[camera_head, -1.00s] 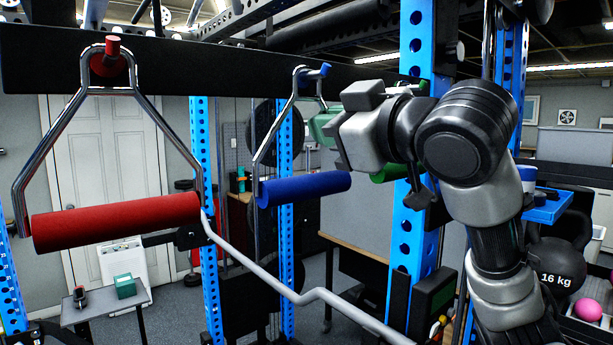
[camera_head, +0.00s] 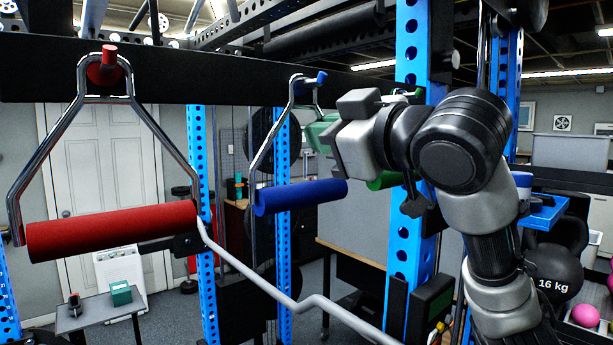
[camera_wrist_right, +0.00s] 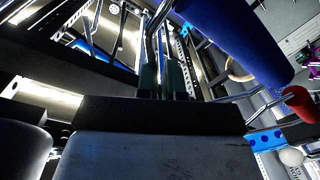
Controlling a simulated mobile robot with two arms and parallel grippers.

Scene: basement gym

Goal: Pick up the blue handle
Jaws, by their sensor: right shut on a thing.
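The blue handle (camera_head: 301,196) is a blue cylinder grip on a bent metal frame. It hangs from a blue-tipped peg (camera_head: 321,77) on the black beam. My right gripper (camera_head: 322,131), with pale green fingertips, is at the right side of this frame, above the grip. It is shut on the metal frame; the exact contact is partly hidden in the head view. In the wrist view, the dark fingers (camera_wrist_right: 164,80) close around a metal bar, and the blue grip (camera_wrist_right: 238,40) shows at upper right. My left gripper is not in view.
A red handle (camera_head: 112,230) hangs at left. A green handle (camera_head: 385,180) is partly hidden behind my right arm. The black beam (camera_head: 200,75) runs above the handles, and a blue rack post (camera_head: 410,235) stands close to my right arm. A bent metal bar (camera_head: 255,280) crosses below.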

